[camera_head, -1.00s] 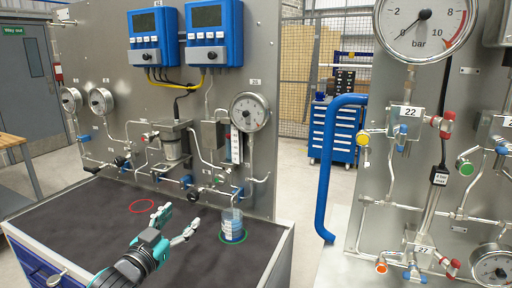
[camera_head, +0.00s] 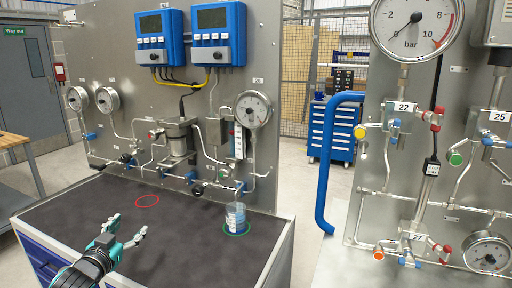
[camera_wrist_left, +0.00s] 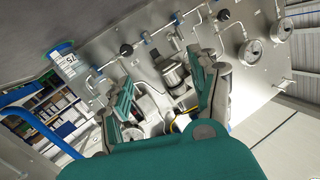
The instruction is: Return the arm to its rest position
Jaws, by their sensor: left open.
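My left gripper (camera_head: 126,230) comes in from the bottom left of the head view, over the dark worktop (camera_head: 170,232). Its fingers are apart and nothing is between them. In the left wrist view the open fingers (camera_wrist_left: 165,100) point toward the gauge panel. A beaker with blue contents (camera_head: 235,217) stands on the worktop inside a green ring (camera_head: 237,234), to the right of the gripper and apart from it. It also shows in the left wrist view (camera_wrist_left: 60,54) at the upper left. My right gripper is not in view.
A red ring (camera_head: 147,200) marks an empty spot on the worktop. The gauge panel (camera_head: 120,60) with pipes and valves stands behind. A blue handle (camera_head: 326,165) and a second panel (camera_head: 375,210) stand to the right. A blue tool cabinet (camera_head: 333,130) is farther back.

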